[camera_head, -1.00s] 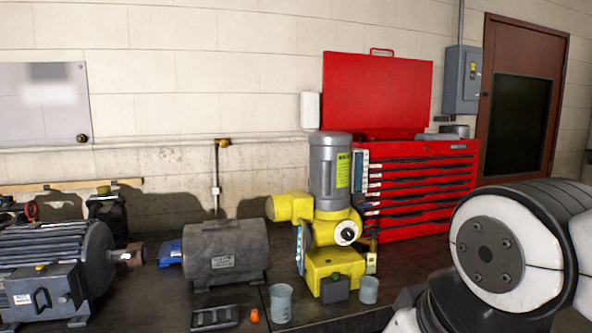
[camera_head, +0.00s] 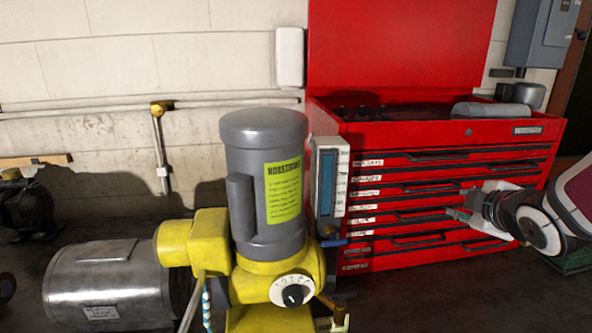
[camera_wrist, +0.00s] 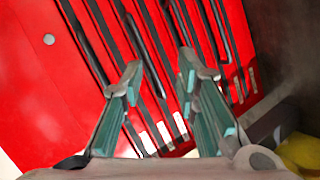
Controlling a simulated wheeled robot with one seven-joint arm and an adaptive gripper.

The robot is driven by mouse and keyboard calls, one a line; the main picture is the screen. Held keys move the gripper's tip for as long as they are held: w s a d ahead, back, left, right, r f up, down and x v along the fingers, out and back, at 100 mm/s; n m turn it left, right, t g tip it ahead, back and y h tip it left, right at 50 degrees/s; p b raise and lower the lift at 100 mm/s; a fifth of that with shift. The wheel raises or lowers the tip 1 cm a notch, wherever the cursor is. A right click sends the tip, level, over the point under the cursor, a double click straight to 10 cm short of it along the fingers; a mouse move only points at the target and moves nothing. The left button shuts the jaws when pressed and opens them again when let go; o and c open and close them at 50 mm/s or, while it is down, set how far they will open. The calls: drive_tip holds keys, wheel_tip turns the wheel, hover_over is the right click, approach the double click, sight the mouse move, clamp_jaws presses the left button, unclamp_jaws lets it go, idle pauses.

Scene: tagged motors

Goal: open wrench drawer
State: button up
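The red tool chest (camera_head: 455,133) stands against the wall with its lid up. Its front has a stack of drawers (camera_head: 400,213), all of which look shut, with long dark handles and white labels at their left ends. The labels are too small to read, so I cannot tell which is the wrench drawer. My gripper (camera_head: 462,203) is in front of the middle drawers, right of centre. In the wrist view my gripper (camera_wrist: 163,72) is open and empty, its two fingers apart and pointing at the drawer fronts (camera_wrist: 160,40). Contact with a handle is not clear.
A grey and yellow motor (camera_head: 262,190) stands close in front of the chest's left side. A grey cylindrical motor (camera_head: 105,285) lies farther left. A grey electrical box (camera_head: 540,38) hangs at the upper right.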

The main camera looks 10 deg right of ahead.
sight(439, 189)
drive_tip(key=w+f+n+t+y, duration=0.1)
drive_tip(key=w+n, duration=0.1)
drive_tip(key=w, duration=0.2)
drive_tip(key=w+d+f+n+t+y+p, duration=0.1)
drive_tip(key=w+n, duration=0.1)
drive_tip(key=w, duration=0.2)
drive_tip(key=w+d+f+n+t+y+p, duration=0.1)
drive_tip(key=w+n+y, duration=0.1)
drive_tip(key=w, duration=0.2)
drive_tip(key=shift+w+f+n, duration=0.1)
drive_tip(key=shift+w+n, duration=0.05)
drive_tip(key=shift+n, duration=0.25)
clamp_jaws()
